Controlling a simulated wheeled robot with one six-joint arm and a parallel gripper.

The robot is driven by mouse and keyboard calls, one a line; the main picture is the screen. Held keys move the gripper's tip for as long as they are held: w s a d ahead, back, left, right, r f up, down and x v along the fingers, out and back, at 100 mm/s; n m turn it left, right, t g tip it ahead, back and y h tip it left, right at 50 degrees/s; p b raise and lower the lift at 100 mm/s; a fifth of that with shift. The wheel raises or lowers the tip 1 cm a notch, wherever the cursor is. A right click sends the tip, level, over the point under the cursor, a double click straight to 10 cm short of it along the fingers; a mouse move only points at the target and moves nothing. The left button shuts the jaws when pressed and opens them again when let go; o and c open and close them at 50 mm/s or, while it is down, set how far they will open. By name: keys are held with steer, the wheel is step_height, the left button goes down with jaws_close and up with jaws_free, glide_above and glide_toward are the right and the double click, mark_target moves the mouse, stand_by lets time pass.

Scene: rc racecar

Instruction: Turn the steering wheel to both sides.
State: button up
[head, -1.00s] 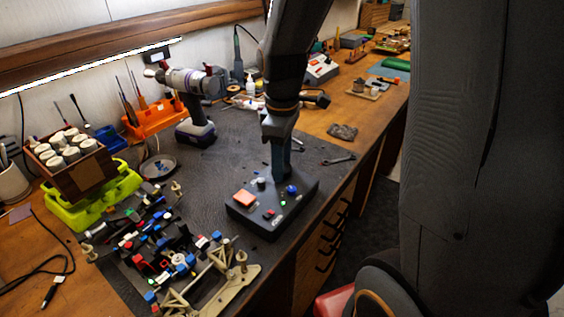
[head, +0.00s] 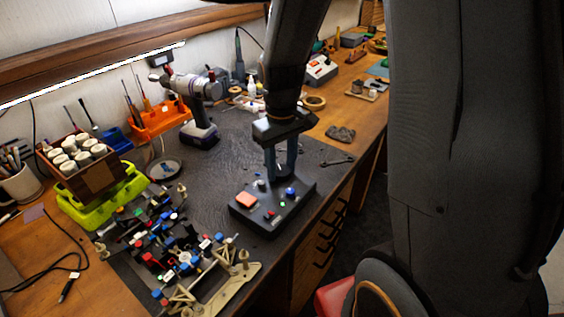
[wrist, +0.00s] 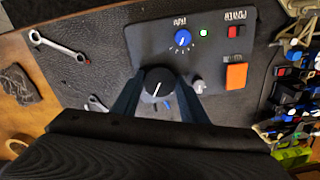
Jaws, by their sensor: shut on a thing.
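A dark control box (head: 245,214) lies on the black mat, and it also fills the upper middle of the wrist view (wrist: 215,60). In the wrist view a round black knob with a white pointer line (wrist: 157,82), seemingly the steering wheel, sits at the box's edge. My gripper (head: 281,172) points down over the box's far side. Its two fingers lie on either side of the knob in the wrist view, shut on it. In the head view the fingers mostly hide the knob.
The box also carries a blue trim knob (wrist: 182,38), a green light (wrist: 203,33), a red power switch (wrist: 233,59), an orange button (wrist: 236,76) and a small grey knob (wrist: 198,86). Wrenches (head: 337,162) lie behind it. Car parts (head: 185,258) crowd the mat to the left.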

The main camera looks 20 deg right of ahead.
mark_target(281, 170)
steer(key=shift+m+p, duration=0.45)
steer(key=shift+m, duration=0.65)
steer(key=o, duration=1)
steer(key=shift+o, duration=0.2)
steer(key=shift+r, duration=0.1)
steer(key=shift+r+b, duration=0.8)
steer(key=shift+r, duration=3.05)
